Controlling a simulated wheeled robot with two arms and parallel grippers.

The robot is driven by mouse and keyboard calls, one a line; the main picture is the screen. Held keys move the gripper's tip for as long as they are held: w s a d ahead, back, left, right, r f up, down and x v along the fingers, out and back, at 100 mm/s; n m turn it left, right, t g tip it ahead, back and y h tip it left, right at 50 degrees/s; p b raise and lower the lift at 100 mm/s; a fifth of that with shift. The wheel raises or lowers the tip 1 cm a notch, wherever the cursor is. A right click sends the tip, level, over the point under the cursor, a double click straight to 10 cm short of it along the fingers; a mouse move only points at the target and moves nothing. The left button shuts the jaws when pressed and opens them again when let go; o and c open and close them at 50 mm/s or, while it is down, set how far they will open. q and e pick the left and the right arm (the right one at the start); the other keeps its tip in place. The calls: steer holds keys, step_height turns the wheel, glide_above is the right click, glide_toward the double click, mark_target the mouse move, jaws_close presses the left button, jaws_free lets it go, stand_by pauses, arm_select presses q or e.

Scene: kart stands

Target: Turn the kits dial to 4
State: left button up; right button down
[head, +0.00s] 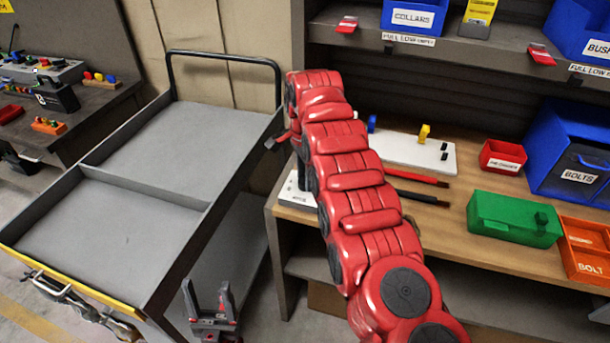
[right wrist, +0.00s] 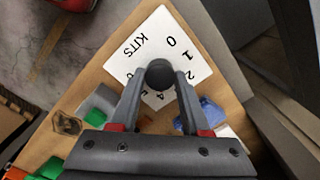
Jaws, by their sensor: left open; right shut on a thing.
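The kits dial is a white plate (right wrist: 153,30) with a dark round knob (right wrist: 160,75), seen in the right wrist view. The word KITS and the digits 0, 1 and 2 show; other digits are partly covered, and I cannot see a pointer. My right gripper (right wrist: 157,78) is shut on the knob, one finger on each side. In the head view the white plate (head: 292,190) shows at the bench's left end, and my red right arm hides most of the dial and gripper. My left gripper (head: 209,305) is open and empty, low beside the cart.
A grey two-part cart (head: 120,220) stands left of the wooden bench (head: 450,225). On the bench are a white board (head: 410,153) with pegs, a green box (head: 513,218), a red bin (head: 502,157) and a blue bolts bin (head: 577,160). A shelf with bins is above.

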stand_by(0.4)
steer(key=shift+c, duration=1.8)
jaws_free()
step_height(320, 180, up, 5)
steer(key=shift+d+f+p, duration=0.1)
steer(key=shift+p, duration=1.05)
step_height(320, 180, up, 13)
steer(key=p, duration=1.2)
steer(key=shift+f+p, duration=0.15)
steer(key=shift+p, duration=0.15)
steer(key=shift+f, duration=0.1)
